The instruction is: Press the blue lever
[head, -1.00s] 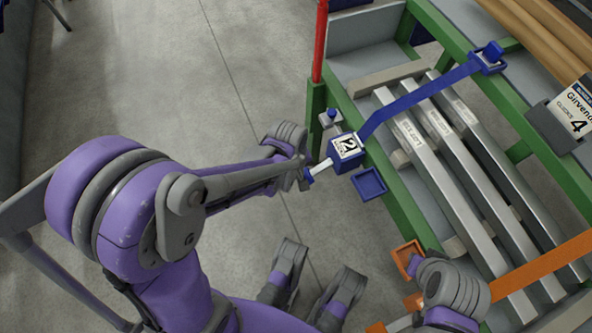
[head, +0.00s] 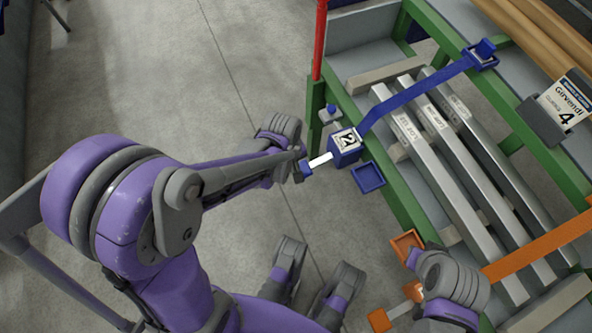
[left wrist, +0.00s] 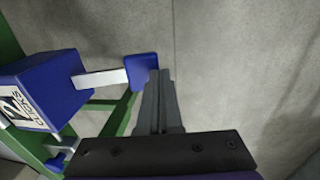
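The blue lever is a pale bar (head: 320,160) with a blue end block (head: 305,169), sticking out left from a blue box marked 2 (head: 345,152) on the green frame. My left gripper (head: 299,160) is at the end block. In the left wrist view the fingers (left wrist: 156,78) look shut together, with nothing seen between them. The blue end block (left wrist: 142,72) shows just left of and beyond their tips; I cannot tell if they touch. My right gripper (head: 423,276) is at the lower right, beside the orange fittings; its fingertips are not clear.
A blue strap (head: 420,93) runs from the box across several metal bars (head: 440,130). A blue tray (head: 367,177) and small blue knob (head: 331,111) sit beside the box. An orange strap (head: 535,250) and orange handle (head: 380,319) lie lower right. Open floor (head: 130,80) is left.

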